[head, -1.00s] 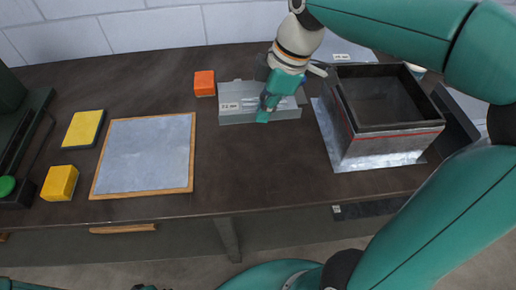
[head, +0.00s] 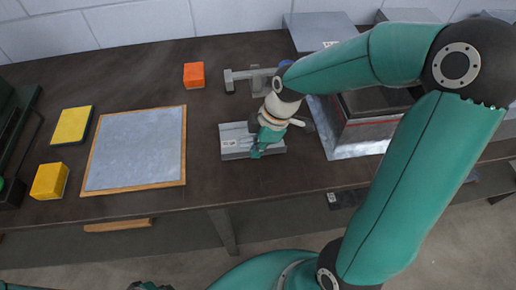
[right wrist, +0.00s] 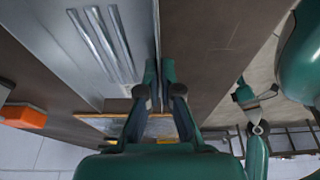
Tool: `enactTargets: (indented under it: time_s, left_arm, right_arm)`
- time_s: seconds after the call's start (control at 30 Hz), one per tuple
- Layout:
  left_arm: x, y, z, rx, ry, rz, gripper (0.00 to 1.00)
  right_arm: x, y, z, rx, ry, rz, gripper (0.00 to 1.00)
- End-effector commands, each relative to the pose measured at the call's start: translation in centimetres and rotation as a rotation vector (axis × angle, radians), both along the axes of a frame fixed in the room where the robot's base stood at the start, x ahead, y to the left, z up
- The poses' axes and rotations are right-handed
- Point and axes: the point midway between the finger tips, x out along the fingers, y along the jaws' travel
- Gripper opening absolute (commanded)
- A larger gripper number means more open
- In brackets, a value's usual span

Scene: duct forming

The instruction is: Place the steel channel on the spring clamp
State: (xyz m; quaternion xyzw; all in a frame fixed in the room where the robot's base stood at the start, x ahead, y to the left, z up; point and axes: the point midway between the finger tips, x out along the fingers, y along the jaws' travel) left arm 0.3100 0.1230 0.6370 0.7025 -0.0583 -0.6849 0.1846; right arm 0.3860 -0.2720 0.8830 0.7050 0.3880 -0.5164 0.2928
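The steel channel (head: 235,146) is a grey ribbed piece with a small white label, near the middle of the bench in the head view. My right gripper (head: 258,151) is at its right part. In the right wrist view, the gripper's fingertips (right wrist: 160,85) are closed on the edge of the channel (right wrist: 85,50). I cannot tell whether the channel touches the bench. A grey clamp-like fixture (head: 240,75), apparently the spring clamp, stands behind it, apart from it and partly hidden by my arm. My left gripper (right wrist: 254,98) shows small, apparently open and empty, in the right wrist view.
An orange block (head: 194,75) stands left of the clamp. A wood-edged grey board (head: 135,150) and yellow blocks (head: 49,181) lie at the left. A dark open box (head: 370,132) on a metal sheet stands right, partly behind my right arm. Bare bench lies between board and channel.

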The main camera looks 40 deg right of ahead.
Motion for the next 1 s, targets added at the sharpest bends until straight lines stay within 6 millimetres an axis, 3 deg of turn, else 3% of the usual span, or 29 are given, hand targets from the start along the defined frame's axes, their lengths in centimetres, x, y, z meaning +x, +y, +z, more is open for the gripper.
enactTargets:
  time_s: [0.1,0.4,0.6,1.0]
  left_arm:
    - [0.01,0.0,-0.04,0.0,0.0,0.0,0.0]
    - [0.01,0.0,-0.28,0.0,0.0,0.0,0.0]
    - [0.0,0.01,-0.16,0.0,0.0,0.0,0.0]
    - [0.0,0.0,-0.03,0.0,0.0,0.0,0.0]
  right_arm:
    - [0.0,-0.02,-0.87,-0.001,-0.001,0.0,0.0]
    - [0.03,-0.02,-1.09,0.0,-0.002,0.0,0.0]
    - [0.01,-0.01,-0.98,-0.001,-0.001,0.0,0.31]
    - [0.01,-0.12,-0.46,-0.001,-0.004,0.0,0.31]
